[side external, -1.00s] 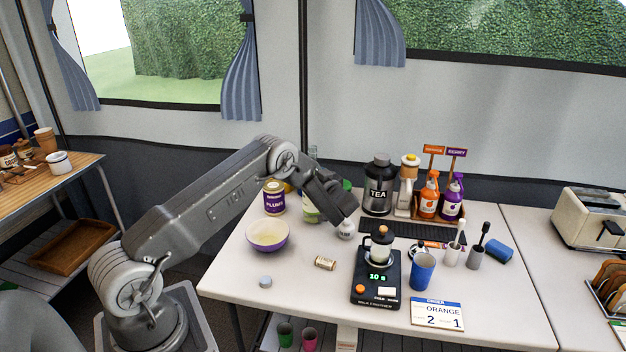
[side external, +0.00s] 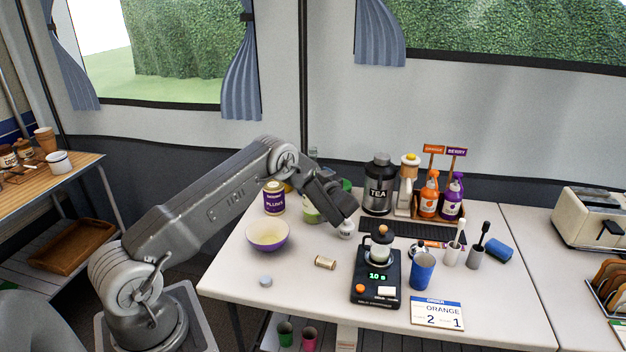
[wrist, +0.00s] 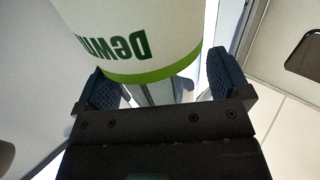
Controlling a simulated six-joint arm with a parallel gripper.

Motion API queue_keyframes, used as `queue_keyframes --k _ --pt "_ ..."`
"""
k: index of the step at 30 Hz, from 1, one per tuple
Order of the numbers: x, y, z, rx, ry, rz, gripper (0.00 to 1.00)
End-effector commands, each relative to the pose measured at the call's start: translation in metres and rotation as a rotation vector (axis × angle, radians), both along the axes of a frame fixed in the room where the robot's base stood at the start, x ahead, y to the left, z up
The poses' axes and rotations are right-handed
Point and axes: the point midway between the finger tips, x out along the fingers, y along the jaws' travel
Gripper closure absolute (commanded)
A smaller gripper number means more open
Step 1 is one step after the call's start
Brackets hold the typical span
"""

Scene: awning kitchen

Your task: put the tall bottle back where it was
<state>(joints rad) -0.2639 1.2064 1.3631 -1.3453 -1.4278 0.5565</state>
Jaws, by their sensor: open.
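A white bottle (wrist: 130,35) with a green band and dark green lettering, upside down in the picture, fills the upper left of the wrist view. In the side view a pale green and white container (side external: 311,208), which looks like the same bottle, stands mostly hidden behind my wrist. My gripper (side external: 345,212) points down and to the right over the table, just above a small white round item (side external: 346,229). In the wrist view its two dark fingers (wrist: 162,82) are apart. The bottle shows near the left finger; I cannot tell if they touch.
A plum tin (side external: 273,198) and a bowl (side external: 267,235) are on the left. The front left tabletop is mostly clear.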

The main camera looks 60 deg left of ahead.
Motion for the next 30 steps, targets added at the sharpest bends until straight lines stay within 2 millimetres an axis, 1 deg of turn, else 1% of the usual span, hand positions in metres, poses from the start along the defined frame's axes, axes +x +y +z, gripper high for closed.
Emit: queue_keyframes --k 5,9,12,16,17,19,20,23,24,26,27,29,30 --pt "0.001 -0.025 0.000 0.000 0.001 -0.004 0.05" --pt "0.001 -0.049 0.001 0.000 0.000 -0.003 0.05" --pt "0.001 -0.063 0.000 0.000 -0.001 -0.003 0.05" --pt "0.002 -0.073 0.002 -0.002 -0.005 -0.008 0.05" --pt "0.003 -0.075 0.005 -0.006 -0.010 -0.016 0.05" --pt "0.010 -0.079 0.016 -0.026 -0.032 -0.056 0.05" --pt "0.015 -0.081 0.023 -0.039 -0.046 -0.086 0.05" --pt "0.039 -0.095 0.062 -0.110 -0.113 -0.241 0.05" --pt "0.048 -0.104 0.082 -0.148 -0.141 -0.325 0.05" --pt "0.061 -0.122 0.113 -0.207 -0.175 -0.458 0.05" --pt "0.066 -0.136 0.132 -0.245 -0.188 -0.546 0.05" --pt "0.069 -0.159 0.160 -0.302 -0.200 -0.675 0.05" --pt "0.068 -0.175 0.178 -0.339 -0.199 -0.759 0.05"
